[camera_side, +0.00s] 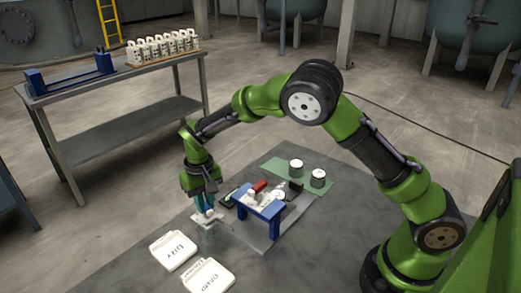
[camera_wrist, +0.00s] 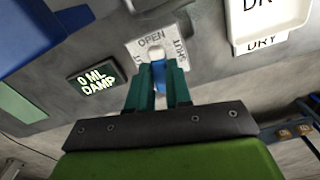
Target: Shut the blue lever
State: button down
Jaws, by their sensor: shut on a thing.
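The blue lever (camera_wrist: 158,76) shows in the wrist view between the two teal fingers of my gripper (camera_wrist: 158,88), which are shut on it. Behind it is a white plate (camera_wrist: 138,48) with OPEN along its top and a turned word, apparently SHUT, at its right. The lever runs from near the plate's middle toward the bottom of the picture. In the side view my gripper (camera_side: 207,204) points down at the small white plate (camera_side: 205,217), left of the blue press frame (camera_side: 262,205). The fingers hide the lever there, and its exact angle is hard to tell.
A black display (camera_wrist: 93,80) reads "0 ML DAMP". White trays, one marked DRY (camera_side: 173,250) and one DAMP (camera_side: 208,276), lie in front. Two white-topped jars (camera_side: 318,178) stand on a green mat behind the press. A bench (camera_side: 120,97) with a rack stands at the back left.

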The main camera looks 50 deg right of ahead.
aim_at(206, 206)
jog(key=m, duration=0.4)
jog(key=shift+m, duration=0.3)
jog(key=m, duration=0.3)
jog(key=shift+m, duration=0.3)
jog(key=m, duration=0.3)
jog(key=shift+m, duration=2.1)
jog(key=c, duration=1)
grip_release()
jog(key=shift+c, duration=0.2)
notch_tip(206, 206, up, 17)
